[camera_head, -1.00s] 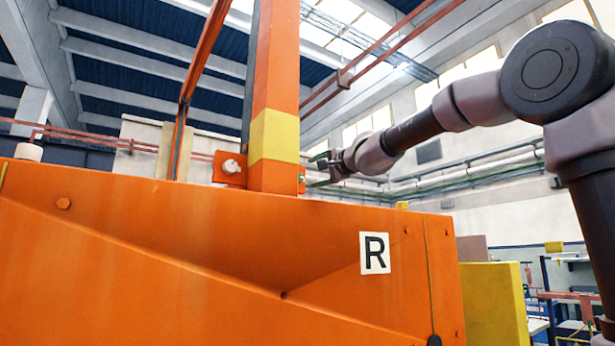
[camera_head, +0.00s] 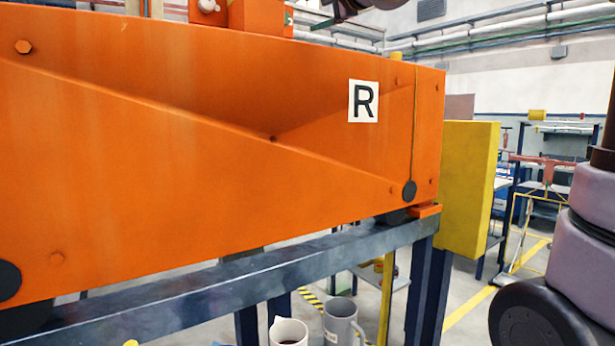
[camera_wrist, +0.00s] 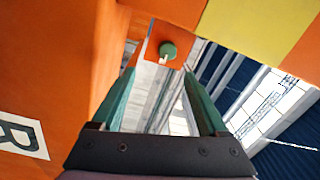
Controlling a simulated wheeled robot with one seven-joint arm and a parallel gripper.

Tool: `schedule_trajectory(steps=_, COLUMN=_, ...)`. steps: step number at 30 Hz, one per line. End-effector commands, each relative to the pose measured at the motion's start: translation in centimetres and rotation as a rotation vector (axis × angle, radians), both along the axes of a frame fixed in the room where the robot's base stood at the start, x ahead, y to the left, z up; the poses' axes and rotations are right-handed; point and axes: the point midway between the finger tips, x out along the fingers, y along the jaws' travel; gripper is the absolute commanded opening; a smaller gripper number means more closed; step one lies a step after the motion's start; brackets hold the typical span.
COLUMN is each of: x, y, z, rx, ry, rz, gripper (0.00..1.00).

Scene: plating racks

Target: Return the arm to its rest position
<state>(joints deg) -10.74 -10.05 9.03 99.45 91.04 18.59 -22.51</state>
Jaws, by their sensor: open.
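My gripper (camera_wrist: 158,84) is open in the wrist view, with its two green fingers apart. Between and just beyond the fingertips is a green round knob with a pale stem (camera_wrist: 168,50) on an orange plate. I see nothing held between the fingers. In the head view only a dark part of my arm's end shows at the top edge, right of the orange post's foot. The rest of my forearm is cut off there, and large arm links fill the right edge.
A big orange beam (camera_head: 215,130) marked R stands close in front, on a blue-grey steel frame (camera_head: 220,292). A yellow panel (camera_head: 468,185) stands at its right end. Open floor shows at right.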

Motion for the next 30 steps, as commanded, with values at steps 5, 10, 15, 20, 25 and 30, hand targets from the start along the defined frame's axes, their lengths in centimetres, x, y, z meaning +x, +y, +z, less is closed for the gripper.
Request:
schedule_trajectory(steps=5, x=-4.8, y=-3.5, z=-5.4, rx=-0.213, ry=0.018, rz=0.024, gripper=0.77)
schedule_trajectory(steps=10, x=-11.1, y=-8.6, z=-14.7, rx=-0.484, ry=0.13, rz=0.048, gripper=0.77)
schedule_trajectory(steps=15, x=-17.6, y=-14.6, z=-24.1, rx=-0.717, ry=0.3, rz=0.046, gripper=0.77)
schedule_trajectory(steps=20, x=-22.6, y=-19.3, z=-30.8, rx=-0.872, ry=0.445, rz=0.028, gripper=0.77)
schedule_trajectory(steps=25, x=-25.5, y=-21.9, z=-34.2, rx=-0.956, ry=0.53, rz=0.01, gripper=0.77)
schedule_trajectory(steps=30, x=-26.1, y=-22.5, z=-34.9, rx=-0.973, ry=0.55, rz=0.007, gripper=0.77)
